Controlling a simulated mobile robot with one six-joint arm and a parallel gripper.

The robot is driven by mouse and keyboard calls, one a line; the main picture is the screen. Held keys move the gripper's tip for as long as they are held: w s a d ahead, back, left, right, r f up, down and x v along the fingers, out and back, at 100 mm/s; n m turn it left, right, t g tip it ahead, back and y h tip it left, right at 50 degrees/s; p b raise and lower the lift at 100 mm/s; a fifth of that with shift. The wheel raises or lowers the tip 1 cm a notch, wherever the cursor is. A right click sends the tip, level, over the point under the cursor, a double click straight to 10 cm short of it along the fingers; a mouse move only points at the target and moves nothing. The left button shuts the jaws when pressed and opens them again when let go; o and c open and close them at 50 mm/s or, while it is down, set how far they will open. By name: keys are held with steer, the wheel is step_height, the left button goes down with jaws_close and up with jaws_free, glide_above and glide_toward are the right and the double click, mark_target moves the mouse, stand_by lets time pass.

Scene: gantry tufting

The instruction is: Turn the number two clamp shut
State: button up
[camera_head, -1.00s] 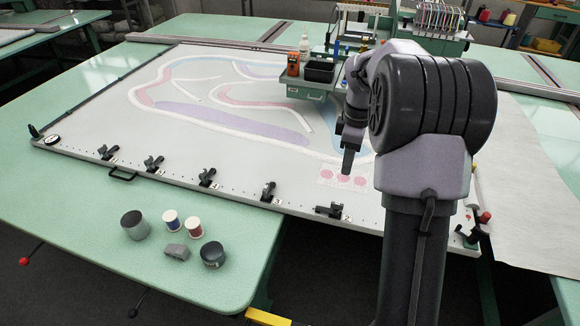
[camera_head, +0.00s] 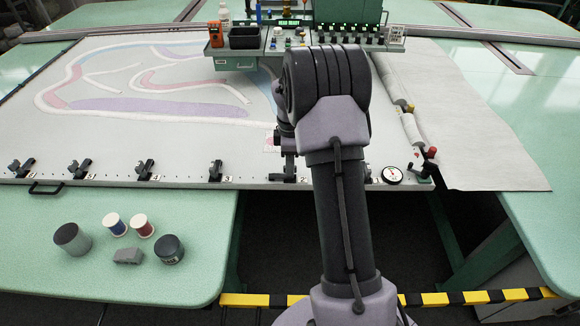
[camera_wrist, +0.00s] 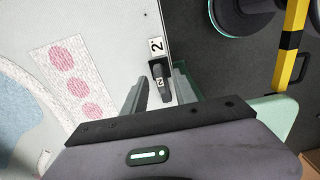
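The number two clamp (camera_wrist: 162,84) is a dark toggle on the edge of the white frame, beside a white "2" label (camera_wrist: 156,46). In the wrist view its lever lies roughly along the frame edge and carries a small tag. My gripper (camera_wrist: 160,75) is open, with one finger on each side of the lever and gaps visible. In the head view the clamp (camera_head: 282,177) is partly hidden by my arm and gripper. The number three clamp (camera_head: 215,171) and number four clamp (camera_head: 145,171) stand to its left.
A round dial (camera_head: 392,175) and a red-knobbed fitting (camera_head: 428,160) sit at the frame's right corner. A tool tray (camera_head: 270,50) stands behind. Cups and spools, including a dark cup (camera_head: 169,249), stand on the front left table. A yellow-black barrier (camera_head: 480,297) crosses the front.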

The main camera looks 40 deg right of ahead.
jaws_close()
stand_by(0.4)
steer(key=m+p, duration=0.2)
steer(key=m, duration=0.2)
steer(key=shift+r, duration=0.1)
steer(key=m+p, duration=0.1)
steer(key=m, duration=0.3)
steer(key=shift+m, duration=0.3)
steer(key=m, duration=0.4)
steer(key=shift+m, duration=0.3)
steer(key=m, duration=0.4)
steer(key=shift+m, duration=0.3)
